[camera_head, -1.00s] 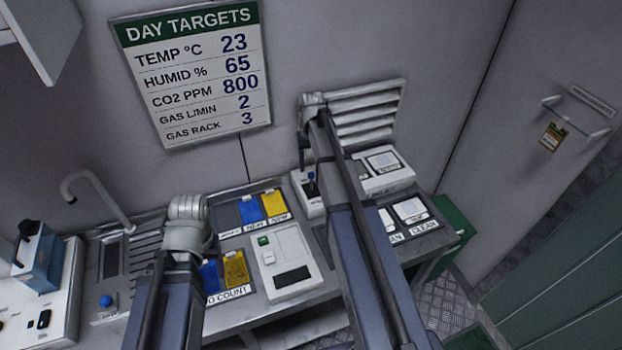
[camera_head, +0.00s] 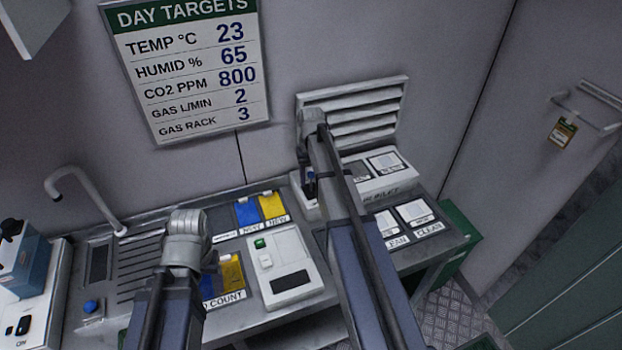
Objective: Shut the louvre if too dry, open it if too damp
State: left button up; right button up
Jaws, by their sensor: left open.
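The louvre (camera_head: 366,107) is a pale slatted panel on the back wall; its slats look tilted, with shaded bands between them. The day targets board (camera_head: 195,70) reads humid % 65. No humidity reading is legible.
The bench holds blue (camera_head: 247,213) and yellow (camera_head: 271,207) cards, a white device (camera_head: 284,270) with a dark display, and labelled trays (camera_head: 416,212) at right. A curved tap (camera_head: 85,190) stands left. A tag (camera_head: 562,132) hangs on the right wall.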

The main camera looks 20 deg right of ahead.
grip_shut()
dwell(1.1)
